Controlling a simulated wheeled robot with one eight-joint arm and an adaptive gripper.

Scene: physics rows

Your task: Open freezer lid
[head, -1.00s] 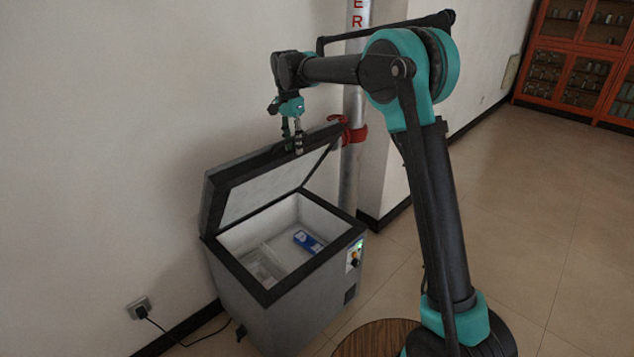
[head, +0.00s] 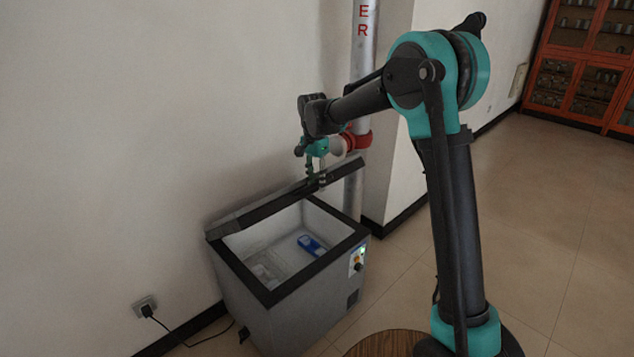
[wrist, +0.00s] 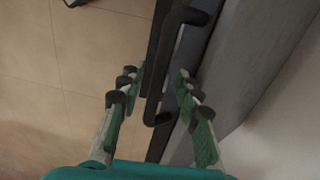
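The grey chest freezer (head: 288,325) stands against the wall in the head view. Its lid (head: 262,209) is partly open, tilted and seen almost edge-on; the inside is visible. My gripper (head: 317,180) is at the lid's front edge, right of its middle. In the wrist view, my gripper (wrist: 155,82) has its fingers apart, one on each side of the dark lid handle (wrist: 157,75). A gap shows beside the fingers, so they do not look clamped on it. The handle is too small to make out in the head view.
A blue pack (head: 311,245) and pale packs (head: 263,273) lie inside the freezer. A power cable runs to a wall socket (head: 145,306). Open tiled floor lies to the right.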

